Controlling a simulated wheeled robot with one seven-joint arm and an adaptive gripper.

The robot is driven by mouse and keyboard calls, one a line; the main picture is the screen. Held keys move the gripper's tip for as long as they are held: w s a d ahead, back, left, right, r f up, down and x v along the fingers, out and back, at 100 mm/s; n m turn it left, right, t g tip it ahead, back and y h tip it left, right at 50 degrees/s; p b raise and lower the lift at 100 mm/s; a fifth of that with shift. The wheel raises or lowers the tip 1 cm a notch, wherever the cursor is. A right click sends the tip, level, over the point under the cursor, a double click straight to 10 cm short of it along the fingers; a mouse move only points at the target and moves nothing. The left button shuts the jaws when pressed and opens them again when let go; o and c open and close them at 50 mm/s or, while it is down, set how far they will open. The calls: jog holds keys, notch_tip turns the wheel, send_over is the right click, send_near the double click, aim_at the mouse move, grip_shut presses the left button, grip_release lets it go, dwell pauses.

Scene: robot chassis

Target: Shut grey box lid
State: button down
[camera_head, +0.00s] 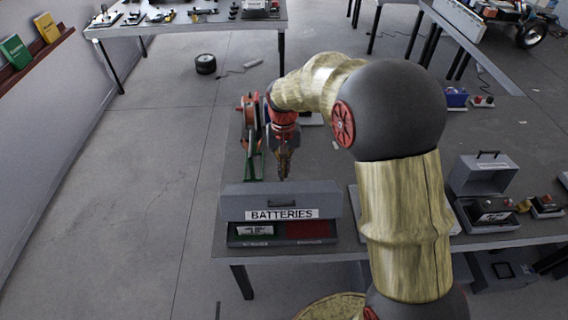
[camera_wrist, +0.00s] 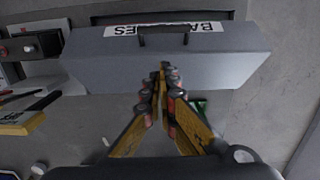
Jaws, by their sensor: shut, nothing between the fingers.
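A grey box labelled BATTERIES stands at the front of the table, and its grey lid (camera_head: 240,204) is raised, with green and red compartments (camera_head: 305,231) showing beneath its front edge. The lid (camera_wrist: 100,65) and its dark handle also fill the upper part of the wrist view, with the label upside down. My gripper (camera_head: 283,172) is just behind the lid in the head view. In the wrist view my gripper (camera_wrist: 163,70) has its fingertips together, empty, over the lid's lower edge. I cannot tell whether they touch it.
A second grey box (camera_head: 484,174) with its lid up stands at the right of the table, beside a small red-button device (camera_head: 545,205). A red and green tool (camera_head: 250,135) stands left of my gripper. Bare table (camera_head: 325,165) shows to the right of my gripper.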

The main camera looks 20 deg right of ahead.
aim_at(284, 204)
notch_tip(284, 204, down, 4)
jog(key=shift+s+r, duration=0.1)
jog(key=s+f, duration=0.1)
jog(key=s+a+f, duration=0.1)
jog(key=f, duration=0.1)
jog(key=shift+s+b, duration=0.35)
jog(key=shift+b, duration=0.05)
jog(key=shift+s, duration=0.1)
jog(key=shift+s, duration=0.1)
jog(key=shift+s+a+f+t+b, duration=0.25)
jog(key=shift+s+f+t+b, duration=0.2)
jog(key=shift+s+b, duration=0.25)
jog(key=shift+s+a+f+t+b, duration=0.25)
jog(key=shift+s+f+t+b, duration=0.15)
jog(key=shift+s+b, duration=0.25)
jog(key=s+a+f+t+h+b, duration=0.1)
jog(key=s+a+f+b, duration=0.1)
jog(key=s+f+b, duration=0.4)
jog(key=shift+s+a+f, duration=0.25)
jog(key=shift+s+f, duration=0.6)
jog(key=shift+s, duration=0.15)
